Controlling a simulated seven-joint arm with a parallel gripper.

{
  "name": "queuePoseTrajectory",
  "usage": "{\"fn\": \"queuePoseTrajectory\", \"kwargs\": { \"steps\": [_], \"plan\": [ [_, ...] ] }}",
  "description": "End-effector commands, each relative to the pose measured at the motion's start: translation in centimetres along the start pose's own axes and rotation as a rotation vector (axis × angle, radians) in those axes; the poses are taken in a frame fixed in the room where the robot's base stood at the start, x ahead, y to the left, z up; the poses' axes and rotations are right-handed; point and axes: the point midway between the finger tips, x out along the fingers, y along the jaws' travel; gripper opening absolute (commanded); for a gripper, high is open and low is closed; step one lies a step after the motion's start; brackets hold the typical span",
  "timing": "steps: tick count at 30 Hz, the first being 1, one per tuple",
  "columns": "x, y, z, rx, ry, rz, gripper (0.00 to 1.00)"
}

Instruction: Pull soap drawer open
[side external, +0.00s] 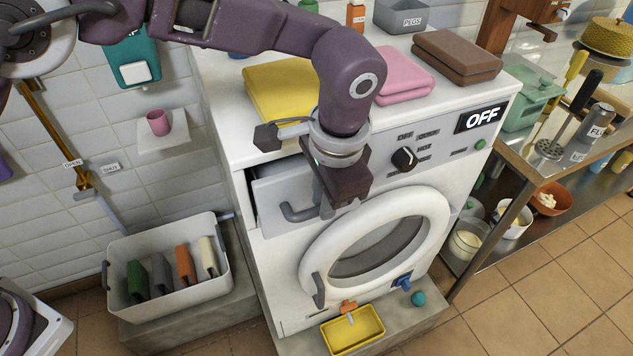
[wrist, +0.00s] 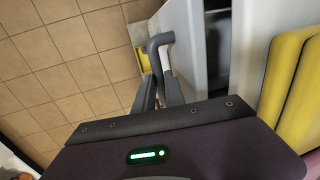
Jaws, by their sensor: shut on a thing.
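The soap drawer (side external: 272,193) is at the upper left of the white washing machine's front. It stands partly out, with a dark gap behind its front panel. In the wrist view the drawer front (wrist: 184,32) shows pale, with the dark opening (wrist: 217,45) to its right. The grey bar handle (side external: 297,214) sticks out from the drawer; it also shows in the wrist view (wrist: 157,46). My gripper (side external: 326,207) is shut on the handle, its fingers (wrist: 160,92) around one end. My wrist hides the drawer's right part.
The round door (side external: 432,205) is shut below the drawer. A dial (side external: 404,158) and an OFF display (side external: 481,117) are to the right. Folded yellow (side external: 270,92), pink and brown cloths lie on top. A yellow tray (side external: 353,331) stands below. Space in front of the drawer looks clear.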

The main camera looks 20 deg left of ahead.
Motion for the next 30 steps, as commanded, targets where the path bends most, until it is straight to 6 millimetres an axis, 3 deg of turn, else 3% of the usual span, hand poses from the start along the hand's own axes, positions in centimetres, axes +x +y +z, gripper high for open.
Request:
{"fn": "queuePoseTrajectory", "kwargs": {
  "steps": [1, 6, 12, 23, 24, 25, 30],
  "plan": [
    [-0.5, 1.7, -0.1, 0.007, 0.007, 0.002, 0.0],
    [-1.4, 6.4, -0.1, 0.006, 0.008, 0.002, 0.0],
    [-1.9, 9.6, 0.0, 0.003, 0.008, 0.002, 0.0],
    [-2.0, 10.0, 0.0, 0.0, 0.007, 0.002, 0.0],
    [-2.0, 10.0, 0.0, 0.0, 0.007, 0.002, 0.18],
    [-2.0, 10.0, 0.0, 0.0, 0.007, 0.002, 0.23],
    [-2.0, 10.0, 0.1, 0.0, 0.005, 0.001, 0.23]
  ]
}}
